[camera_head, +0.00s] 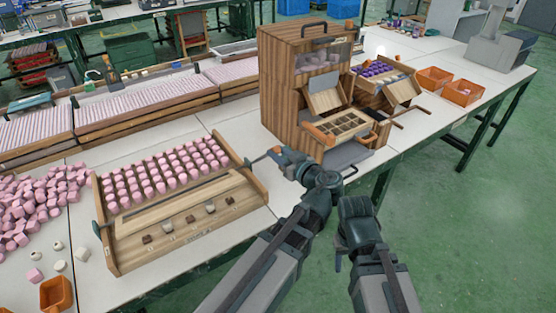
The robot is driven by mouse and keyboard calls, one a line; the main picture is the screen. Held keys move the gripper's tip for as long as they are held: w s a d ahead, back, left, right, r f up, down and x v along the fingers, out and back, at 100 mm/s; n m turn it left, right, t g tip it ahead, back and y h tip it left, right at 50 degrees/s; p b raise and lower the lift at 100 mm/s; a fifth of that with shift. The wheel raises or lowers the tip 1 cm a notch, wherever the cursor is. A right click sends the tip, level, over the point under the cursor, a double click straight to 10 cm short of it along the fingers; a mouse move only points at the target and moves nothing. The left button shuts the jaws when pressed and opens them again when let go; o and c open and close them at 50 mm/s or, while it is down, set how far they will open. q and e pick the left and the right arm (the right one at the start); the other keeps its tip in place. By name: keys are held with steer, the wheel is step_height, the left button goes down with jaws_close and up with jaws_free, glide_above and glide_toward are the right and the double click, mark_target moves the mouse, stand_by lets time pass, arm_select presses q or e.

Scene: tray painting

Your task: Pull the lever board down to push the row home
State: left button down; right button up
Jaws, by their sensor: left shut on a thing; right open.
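A wooden tray (190,245) holds rows of pink blocks (165,172) on the white table at the left. A pale board (172,199) lies across it, in front of the blocks. Grey lever parts show at the tray's left side (97,230) and right side (247,163). My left gripper (272,156) reaches left to the tray's right side and is shut at the lever end there; its fingertips are small, and the exact grip is hard to see. My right gripper (339,262) is open beside the table's front edge, apart from the tray and mostly hidden by its own arm.
A wooden cabinet (280,80) with a divided tray (345,127) stands right of the tray. Loose pink blocks (30,205) and an orange bin (56,293) lie at the left. Orange bins (463,91) stand at the far right. The green floor is open at right.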

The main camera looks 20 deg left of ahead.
arm_select(q)
steer(key=shift+s+d+f+t+y+b, duration=0.3)
steer(key=shift+f+b, duration=0.25)
steer(key=shift+b, duration=0.3)
arm_select(e)
steer(key=shift+s+d+f, duration=0.15)
steer(key=shift+d+f, duration=0.05)
steer(key=shift+f, duration=0.45)
steer(key=shift+s+d+f, duration=0.15)
steer(key=shift+f, duration=0.5)
arm_select(q)
steer(key=c, duration=0.6)
jaws_free()
steer(key=shift+c, duration=0.2)
steer(key=shift+s+d, duration=0.1)
steer(key=shift+d, duration=0.05)
arm_select(e)
steer(key=shift+d, duration=0.1)
